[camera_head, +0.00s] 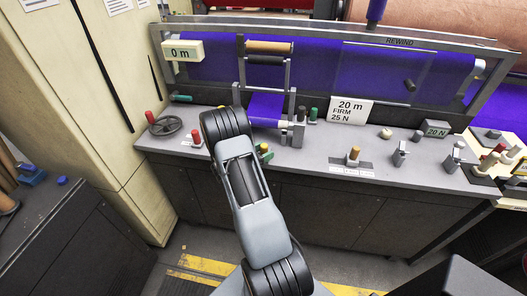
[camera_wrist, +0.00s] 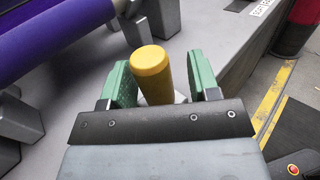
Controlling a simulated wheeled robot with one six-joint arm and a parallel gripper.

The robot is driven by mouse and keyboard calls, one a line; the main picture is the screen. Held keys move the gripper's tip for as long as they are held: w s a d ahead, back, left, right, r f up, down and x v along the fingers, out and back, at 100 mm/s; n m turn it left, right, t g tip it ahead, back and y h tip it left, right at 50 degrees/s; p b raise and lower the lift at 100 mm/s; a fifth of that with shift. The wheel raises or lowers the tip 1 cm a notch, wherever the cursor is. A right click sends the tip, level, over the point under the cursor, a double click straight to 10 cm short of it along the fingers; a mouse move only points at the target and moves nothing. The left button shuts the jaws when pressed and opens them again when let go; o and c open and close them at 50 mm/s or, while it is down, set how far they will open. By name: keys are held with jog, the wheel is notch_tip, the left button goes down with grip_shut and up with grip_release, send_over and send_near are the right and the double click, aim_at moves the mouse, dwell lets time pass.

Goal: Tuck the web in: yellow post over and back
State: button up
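The yellow post (camera_wrist: 152,70) stands between the two green fingers of my gripper (camera_wrist: 160,75) in the wrist view. Gaps show between the post and the fingers, wider on the right, so the gripper is open around it. In the head view the post's yellow top (camera_head: 263,148) peeks out beside my arm, with a green fingertip close by; my arm hides the rest. The purple web (camera_head: 265,106) comes down through the small frame at the bench's middle. A purple roll (camera_wrist: 55,40) lies left of the post in the wrist view.
A red-knobbed lever (camera_head: 196,139) and a handwheel (camera_head: 166,125) are left of my arm. A brass-coloured knob (camera_head: 353,154) and a metal clamp (camera_head: 401,152) stand to the right. A white sign (camera_head: 349,110) reads 20 m, FIRM, 25 N. The bench front between knobs is clear.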

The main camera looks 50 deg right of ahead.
jog(key=b+v, duration=0.2)
jog(key=v, duration=1.1)
jog(key=shift+w+a+r+b, duration=0.1)
jog(key=shift+a+b, duration=0.2)
jog(key=shift+a, duration=0.05)
